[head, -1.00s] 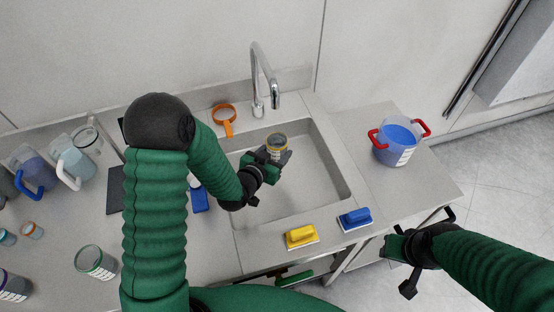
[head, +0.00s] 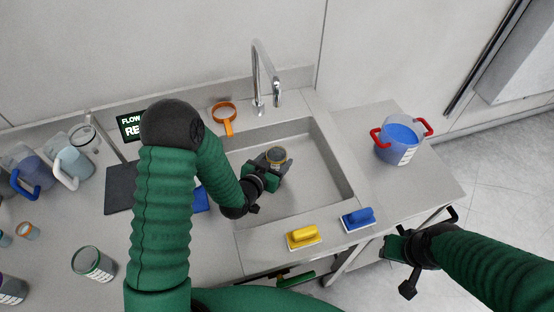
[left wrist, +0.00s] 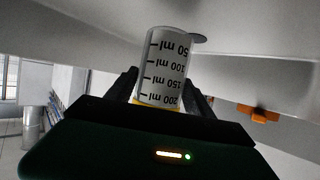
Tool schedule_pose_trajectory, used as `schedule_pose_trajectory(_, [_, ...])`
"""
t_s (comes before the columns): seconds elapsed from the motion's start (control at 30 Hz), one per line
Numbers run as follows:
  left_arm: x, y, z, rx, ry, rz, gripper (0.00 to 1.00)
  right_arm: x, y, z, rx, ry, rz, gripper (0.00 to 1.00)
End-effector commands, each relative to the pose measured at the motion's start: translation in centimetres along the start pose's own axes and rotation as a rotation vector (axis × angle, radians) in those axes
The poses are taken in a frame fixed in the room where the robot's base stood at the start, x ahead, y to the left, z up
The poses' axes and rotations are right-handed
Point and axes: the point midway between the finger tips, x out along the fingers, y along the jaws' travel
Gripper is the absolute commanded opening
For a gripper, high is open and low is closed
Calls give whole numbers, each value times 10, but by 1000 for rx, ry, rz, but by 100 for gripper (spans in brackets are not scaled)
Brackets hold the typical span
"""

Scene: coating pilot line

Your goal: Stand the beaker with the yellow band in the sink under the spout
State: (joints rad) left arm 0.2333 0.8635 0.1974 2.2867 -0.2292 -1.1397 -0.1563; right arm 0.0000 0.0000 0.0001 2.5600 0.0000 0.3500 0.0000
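The clear beaker with the yellow band (head: 276,156) is held by my left gripper (head: 279,162) over the sink basin (head: 315,185). In the left wrist view the beaker (left wrist: 165,62) sits between the two dark fingers, its millilitre scale upside down in the picture and its yellow band low between the fingers. Whether its base touches the sink floor is unclear. The chrome spout (head: 277,98) is behind the beaker in the head view. My right gripper (head: 390,250) hangs by the counter's front edge, away from the sink; its fingers are not clear.
An orange-handled ring (head: 223,114) lies behind the sink's left rim. A red-handled pot (head: 400,142) stands right. Several vessels, including a jar (head: 93,264), stand left.

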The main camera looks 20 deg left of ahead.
Motion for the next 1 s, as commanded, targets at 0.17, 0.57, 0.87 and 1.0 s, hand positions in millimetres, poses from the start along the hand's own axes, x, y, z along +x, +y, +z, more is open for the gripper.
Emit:
schedule_pose_trajectory(0.17, [0, 0, 0, 0, 0, 0, 75, 0, 0, 0, 0, 0, 0, 36])
schedule_pose_trajectory(0.57, [-14, 0, -12, 1, -2, 0, 75, -12, 0, -3, 0, 1, 0, 36])
schedule_pose_trajectory(0.87, [-86, 0, -19, -2, -4, 1, 75, -22, 0, -5, 0, -2, 0, 36])
schedule_pose_trajectory(1.0, [-100, 0, -20, -3, -7, 2, 75, -53, 0, -13, 0, 1, 0, 36])
